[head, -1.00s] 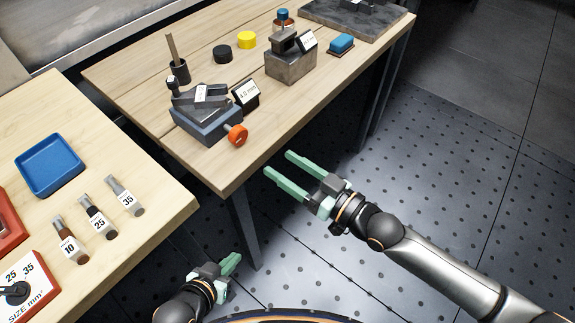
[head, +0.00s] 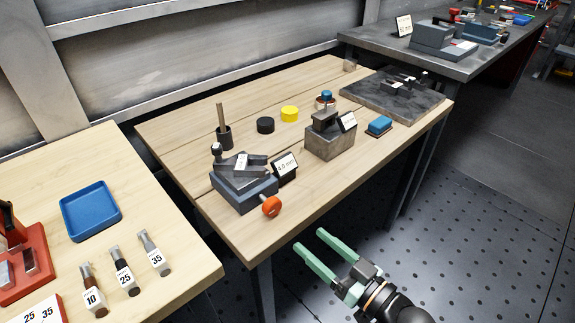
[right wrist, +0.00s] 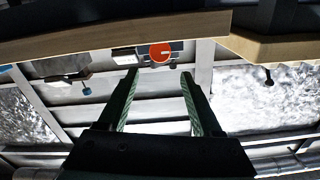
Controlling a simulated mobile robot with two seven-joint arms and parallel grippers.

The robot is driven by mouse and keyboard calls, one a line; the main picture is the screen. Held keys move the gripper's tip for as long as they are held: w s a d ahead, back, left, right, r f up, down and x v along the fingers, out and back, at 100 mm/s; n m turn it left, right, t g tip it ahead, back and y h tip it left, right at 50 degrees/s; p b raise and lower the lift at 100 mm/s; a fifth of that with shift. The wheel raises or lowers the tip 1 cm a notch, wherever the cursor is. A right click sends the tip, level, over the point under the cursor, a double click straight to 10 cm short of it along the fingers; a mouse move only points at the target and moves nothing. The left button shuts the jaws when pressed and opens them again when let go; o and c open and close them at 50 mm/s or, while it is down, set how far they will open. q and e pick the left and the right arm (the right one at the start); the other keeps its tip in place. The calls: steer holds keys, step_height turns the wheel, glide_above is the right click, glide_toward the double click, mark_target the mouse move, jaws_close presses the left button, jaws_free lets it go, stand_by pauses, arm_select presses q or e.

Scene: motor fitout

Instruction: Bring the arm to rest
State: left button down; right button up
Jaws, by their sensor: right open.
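My right gripper (head: 318,258) has two green fingers, spread apart with nothing between them. It is in front of the wooden workbench (head: 225,225), past its front edge and over the dark floor. In the right wrist view the open fingers (right wrist: 160,85) point toward the bench edge (right wrist: 120,35), with the orange knob (right wrist: 160,51) showing beyond them. My left gripper does not show in the head view now.
On the workbench stand a grey vise (head: 240,190) with an orange knob (head: 271,206), a metal block (head: 330,142) and a blue brush-like item (head: 379,125). A second table at left holds a blue tray (head: 90,212) and labelled pieces (head: 122,272). Perforated floor (head: 450,230) at right is clear.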

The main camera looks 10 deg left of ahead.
steer(key=shift+f, duration=0.1)
stand_by(0.4)
steer(key=s+d+f+m+g+h, duration=0.1)
steer(key=s+d+f+m+h, duration=0.2)
steer(key=s+d+f+h, duration=0.45)
steer(key=s+d+f+m+g+h, duration=0.15)
steer(key=s+d+f+h, duration=0.35)
steer(key=f, duration=0.6)
arm_select(q)
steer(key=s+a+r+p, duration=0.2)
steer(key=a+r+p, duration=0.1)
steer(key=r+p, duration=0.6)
steer(key=p, duration=0.4)
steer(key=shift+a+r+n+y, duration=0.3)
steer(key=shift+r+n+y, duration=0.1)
arm_select(e)
steer(key=s+d+r+m, duration=0.1)
steer(key=d+r, duration=0.4)
steer(key=r, duration=0.4)
steer(key=shift+s+d+m+t+y, duration=0.15)
steer(key=shift+s+m+t+y, duration=0.2)
steer(key=shift+s+t, duration=0.1)
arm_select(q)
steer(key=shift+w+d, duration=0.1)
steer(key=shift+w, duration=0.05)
